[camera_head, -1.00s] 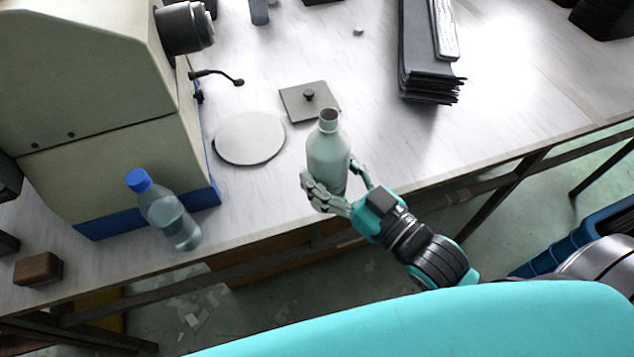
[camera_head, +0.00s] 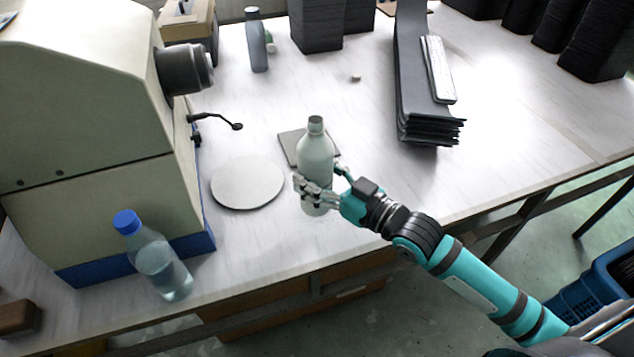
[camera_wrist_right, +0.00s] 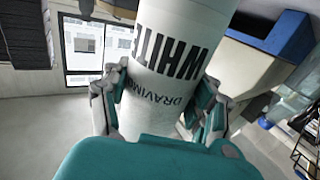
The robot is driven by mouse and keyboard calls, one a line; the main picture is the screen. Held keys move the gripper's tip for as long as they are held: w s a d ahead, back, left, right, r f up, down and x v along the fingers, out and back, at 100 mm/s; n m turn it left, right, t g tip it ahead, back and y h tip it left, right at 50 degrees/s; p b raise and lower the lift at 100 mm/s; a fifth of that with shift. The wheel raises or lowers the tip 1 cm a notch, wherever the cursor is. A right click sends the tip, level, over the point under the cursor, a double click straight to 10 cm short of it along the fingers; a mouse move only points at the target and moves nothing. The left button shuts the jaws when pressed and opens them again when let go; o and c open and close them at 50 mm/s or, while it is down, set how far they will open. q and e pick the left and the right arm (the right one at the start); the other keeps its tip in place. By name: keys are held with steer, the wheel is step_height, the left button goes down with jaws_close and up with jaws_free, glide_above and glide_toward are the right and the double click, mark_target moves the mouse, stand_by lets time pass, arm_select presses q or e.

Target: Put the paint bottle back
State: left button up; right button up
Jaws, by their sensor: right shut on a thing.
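The paint bottle (camera_head: 316,154) is pale grey-white with an open-looking neck and stands nearly upright in my right gripper (camera_head: 320,190). My right gripper is shut around the bottle's lower part. In the right wrist view the bottle (camera_wrist_right: 178,60) shows the word "WHITE", with a gripper finger on each side. From the head view I cannot tell whether the bottle's base touches the table. The bottle partly covers a grey square plate (camera_head: 290,146) behind it. My left gripper is not in view.
A white round disc (camera_head: 247,182) lies left of the bottle. A clear bottle with a blue cap (camera_head: 158,264) stands near the front edge beside a large beige machine (camera_head: 90,140). Dark stacked sheets (camera_head: 412,90) lie at the right back. The table (camera_head: 500,130) is clear at right.

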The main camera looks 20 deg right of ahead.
steer(key=shift+w+d, duration=0.15)
steer(key=shift+w, duration=0.35)
steer(key=shift+f, duration=1.7)
steer(key=o, duration=1.7)
steer(key=shift+s+f, duration=0.1)
steer(key=shift+f, duration=0.1)
steer(key=shift+r, duration=0.25)
steer(key=v, duration=1.2)
steer(key=shift+f+b, duration=0.1)
steer(key=shift+b, duration=0.2)
